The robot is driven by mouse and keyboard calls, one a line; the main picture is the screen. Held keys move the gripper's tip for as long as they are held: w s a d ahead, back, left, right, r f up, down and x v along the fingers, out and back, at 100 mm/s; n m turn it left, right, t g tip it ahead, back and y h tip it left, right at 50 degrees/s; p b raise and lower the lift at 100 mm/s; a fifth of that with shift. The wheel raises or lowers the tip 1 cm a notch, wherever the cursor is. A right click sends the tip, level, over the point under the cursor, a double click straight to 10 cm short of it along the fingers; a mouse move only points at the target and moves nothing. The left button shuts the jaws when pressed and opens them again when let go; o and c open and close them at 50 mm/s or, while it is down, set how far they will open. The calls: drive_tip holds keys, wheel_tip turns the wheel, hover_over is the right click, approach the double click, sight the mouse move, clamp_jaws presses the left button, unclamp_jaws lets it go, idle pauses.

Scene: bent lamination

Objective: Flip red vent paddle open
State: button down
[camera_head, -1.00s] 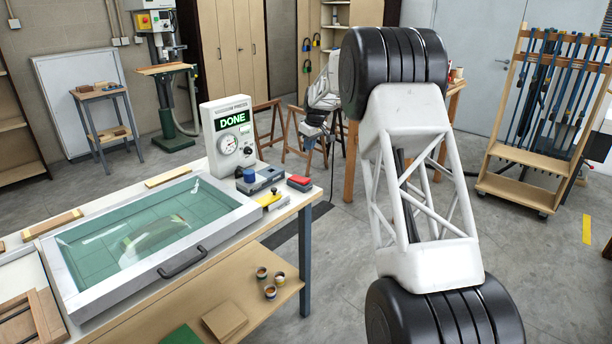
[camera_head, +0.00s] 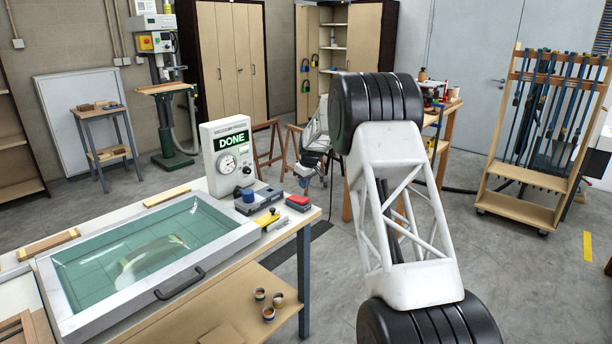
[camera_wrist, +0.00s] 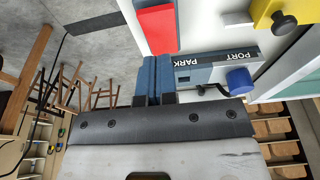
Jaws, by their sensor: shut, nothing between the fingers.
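The red paddle (camera_head: 298,200) is a flat red block on a grey base at the worktable's right end, beside the press. It also shows in the wrist view (camera_wrist: 157,28), just beyond my fingertips. It appears to lie flat. My gripper (camera_wrist: 153,72) is shut and empty, with its blue fingers together. Their tips line up with the near end of the red paddle; I cannot tell whether they touch it. In the head view my gripper (camera_head: 308,170) hangs a little above and behind the paddle, partly small and dark.
Beside the paddle is a blue-grey unit marked PORT and PARK (camera_wrist: 215,72) with a blue knob (camera_wrist: 240,80). A yellow clamp (camera_head: 267,219) lies near the glass-topped press frame (camera_head: 230,238). The gauge box (camera_head: 228,155) reads DONE.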

sight(304, 200)
drive_tip(key=shift+s+d+f, duration=0.1)
drive_tip(key=shift+s+f, duration=0.05)
drive_tip(key=shift+f, duration=2.4)
drive_tip(key=shift+s+d+f+t+y, duration=0.15)
drive_tip(key=shift+f+t+y, duration=0.25)
drive_tip(key=shift+f, duration=0.15)
drive_tip(key=shift+r, duration=0.15)
drive_tip(key=shift+r, duration=0.7)
